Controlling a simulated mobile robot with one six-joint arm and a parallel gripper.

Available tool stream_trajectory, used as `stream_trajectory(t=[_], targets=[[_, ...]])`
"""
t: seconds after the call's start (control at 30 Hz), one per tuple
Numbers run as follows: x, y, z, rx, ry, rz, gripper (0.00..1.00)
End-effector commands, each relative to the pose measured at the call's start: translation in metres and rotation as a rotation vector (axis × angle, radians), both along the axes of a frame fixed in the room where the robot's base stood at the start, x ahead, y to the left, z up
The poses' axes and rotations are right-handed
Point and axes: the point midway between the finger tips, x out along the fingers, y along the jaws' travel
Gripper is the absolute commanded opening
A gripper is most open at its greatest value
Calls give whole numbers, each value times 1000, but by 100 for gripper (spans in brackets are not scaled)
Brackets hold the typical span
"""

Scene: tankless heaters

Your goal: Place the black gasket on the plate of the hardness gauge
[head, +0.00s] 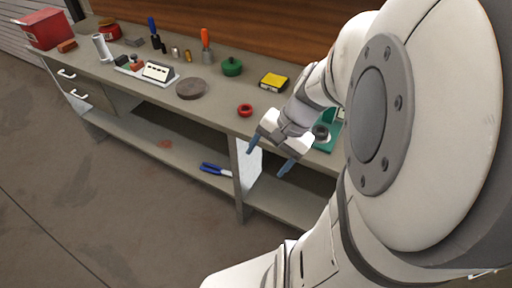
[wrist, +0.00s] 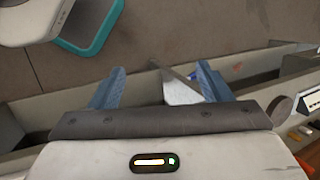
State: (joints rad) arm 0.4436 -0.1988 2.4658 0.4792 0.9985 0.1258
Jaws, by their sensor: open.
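My gripper (head: 269,157) is open and empty, its blue fingers pointing down in front of the bench's front edge. In the wrist view my gripper (wrist: 160,72) shows its two fingers wide apart with nothing between them. A teal device (head: 329,138), which looks like the hardness gauge, stands on the bench to the right of my gripper, partly hidden by my arm. A dark round piece (head: 321,131) sits on it; I cannot tell if this is the black gasket or part of the device. No other black gasket is clearly visible. A red ring (head: 245,110) lies near the bench's front edge.
The bench top (head: 140,95) holds a yellow-and-black box (head: 273,82), a green pot (head: 232,67), a brown disc (head: 192,88), an orange-handled tool (head: 206,47) and a red bin (head: 46,28). Blue-handled pliers (head: 216,170) lie on the lower shelf. The floor in front is clear.

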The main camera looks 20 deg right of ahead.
Motion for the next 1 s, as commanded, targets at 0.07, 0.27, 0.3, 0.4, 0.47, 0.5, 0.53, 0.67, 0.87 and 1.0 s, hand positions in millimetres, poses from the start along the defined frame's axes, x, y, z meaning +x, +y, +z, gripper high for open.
stream_trajectory(t=[0.07, 0.27, 0.3, 0.4, 0.47, 0.5, 0.53, 0.67, 0.87, 1.0], targets=[[-8, 16, 11, -127, -60, 211, 71], [-19, 33, 34, -389, -203, 613, 71], [-20, 34, 37, -424, -225, 666, 71], [-21, 36, 44, -486, -265, 756, 71], [-21, 36, 46, -505, -277, 784, 71], [-21, 36, 47, -513, -281, 795, 71], [-21, 36, 47, -516, -283, 798, 71], [-21, 36, 47, -517, -283, 799, 71], [-21, 36, 47, -515, -282, 797, 62], [-21, 36, 47, -515, -281, 796, 51]])
